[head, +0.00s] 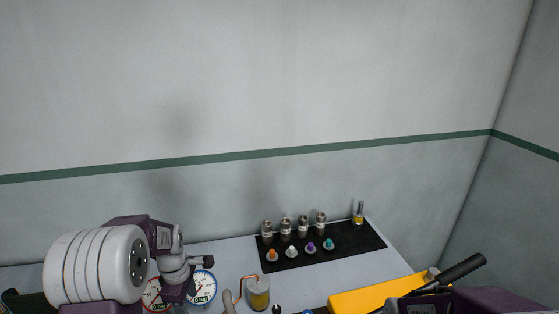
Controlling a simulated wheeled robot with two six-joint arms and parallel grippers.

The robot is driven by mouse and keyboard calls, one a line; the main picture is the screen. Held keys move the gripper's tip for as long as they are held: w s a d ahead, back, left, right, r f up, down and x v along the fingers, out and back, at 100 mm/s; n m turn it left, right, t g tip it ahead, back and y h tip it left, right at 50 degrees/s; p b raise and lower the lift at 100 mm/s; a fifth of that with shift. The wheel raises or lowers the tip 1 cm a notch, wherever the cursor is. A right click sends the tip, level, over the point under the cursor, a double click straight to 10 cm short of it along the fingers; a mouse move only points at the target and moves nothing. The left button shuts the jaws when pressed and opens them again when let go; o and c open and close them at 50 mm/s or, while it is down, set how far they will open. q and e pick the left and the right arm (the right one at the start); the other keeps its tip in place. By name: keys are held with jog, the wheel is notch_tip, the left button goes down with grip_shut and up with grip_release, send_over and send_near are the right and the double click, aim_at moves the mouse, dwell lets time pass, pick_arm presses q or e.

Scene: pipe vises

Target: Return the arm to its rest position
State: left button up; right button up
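My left arm comes in from the left, with a thick white ringed link in front of the table. Its grey and dark purple wrist end, with the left gripper (188,278), is over the table near two round gauges; I cannot make out whether its fingers are apart. My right arm shows as a dark purple part at the bottom right corner. The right gripper (412,304) is largely cut off by the lower edge, beside a yellow block, and its fingers cannot be made out.
A grey table (375,268) stands against the wall. A black mat (345,243) holds several metal fittings and coloured caps. A red gauge (153,294), a blue gauge (203,287) and a copper-piped cup (258,293) stand left. A yellow block (365,298) lies below a black handle (462,268).

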pick_arm(q)
jog(key=s+d+f+m+b, duration=0.1)
jog(key=s+d+f+m, duration=0.1)
jog(key=s+d+m, duration=0.9)
jog(key=s+m, duration=0.2)
jog(key=m, duration=0.5)
jog(key=shift+f, duration=0.25)
pick_arm(e)
jog(key=shift+d+f, duration=0.2)
jog(key=shift+f, duration=1.05)
pick_arm(q)
jog(key=shift+s, duration=0.15)
pick_arm(e)
jog(key=shift+s, duration=0.15)
pick_arm(q)
jog(key=shift+a, duration=0.15)
